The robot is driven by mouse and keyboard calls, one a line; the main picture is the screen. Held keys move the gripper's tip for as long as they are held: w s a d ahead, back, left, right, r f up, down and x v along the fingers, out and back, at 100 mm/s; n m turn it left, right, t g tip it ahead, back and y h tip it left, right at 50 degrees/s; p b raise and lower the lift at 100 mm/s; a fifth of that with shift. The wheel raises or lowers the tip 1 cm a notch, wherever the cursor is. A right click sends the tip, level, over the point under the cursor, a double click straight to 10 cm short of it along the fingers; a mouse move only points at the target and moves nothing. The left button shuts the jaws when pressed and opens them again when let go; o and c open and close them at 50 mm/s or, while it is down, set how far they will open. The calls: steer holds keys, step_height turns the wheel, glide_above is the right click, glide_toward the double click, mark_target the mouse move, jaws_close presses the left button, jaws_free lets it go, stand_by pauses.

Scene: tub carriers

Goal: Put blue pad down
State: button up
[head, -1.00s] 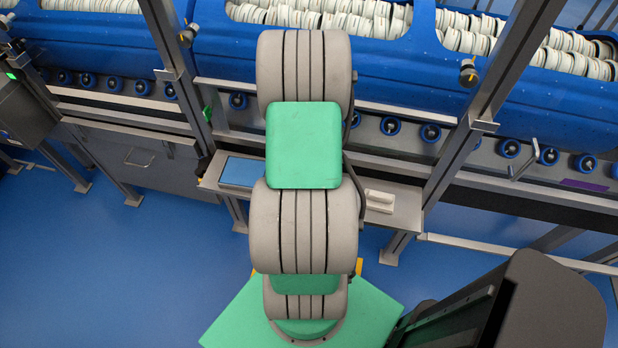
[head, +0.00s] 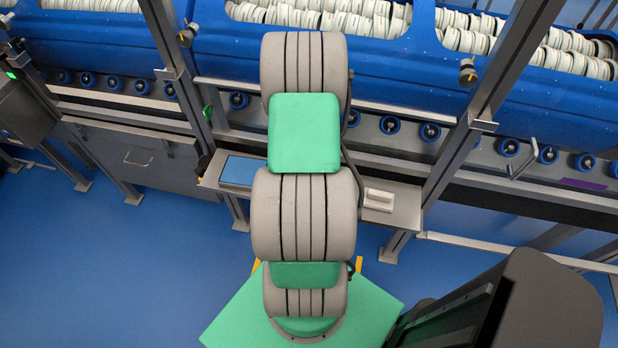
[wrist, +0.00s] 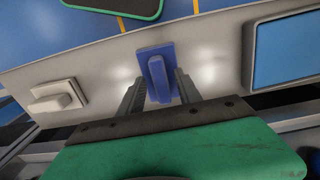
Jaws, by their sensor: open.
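The blue pad (wrist: 168,52), a flat plate with a raised grip bar, appears to rest on the pale shelf (wrist: 105,66) in the wrist view. My gripper (wrist: 159,84) is open, with one finger on either side of the grip bar. I cannot tell whether either finger touches it. In the head view my own arm hides the gripper and the blue pad; the shelf (head: 405,208) shows on both sides of the arm.
A white pad (wrist: 58,98) of similar shape lies on the shelf; the head view shows it too (head: 379,200). A blue panel (wrist: 288,52) lies at the shelf's other end. Metal posts (head: 462,140) and a blue tub (head: 560,95) of white pieces stand behind.

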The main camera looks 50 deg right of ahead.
step_height(320, 180, up, 12)
steer(key=b, duration=0.1)
steer(key=w+a+r+n+t, duration=0.1)
steer(key=w+a+r+n, duration=0.5)
steer(key=a, duration=0.4)
steer(key=a+r+n+t, duration=0.1)
steer(key=a+r+n, duration=0.3)
steer(key=a, duration=0.7)
steer(key=a+r+n+t, duration=0.1)
steer(key=a+r+n, duration=0.2)
steer(key=a, duration=0.7)
steer(key=shift+w+a+r+n+t, duration=0.2)
steer(key=shift+a+r+n+t, duration=0.2)
steer(key=shift+r, duration=0.4)
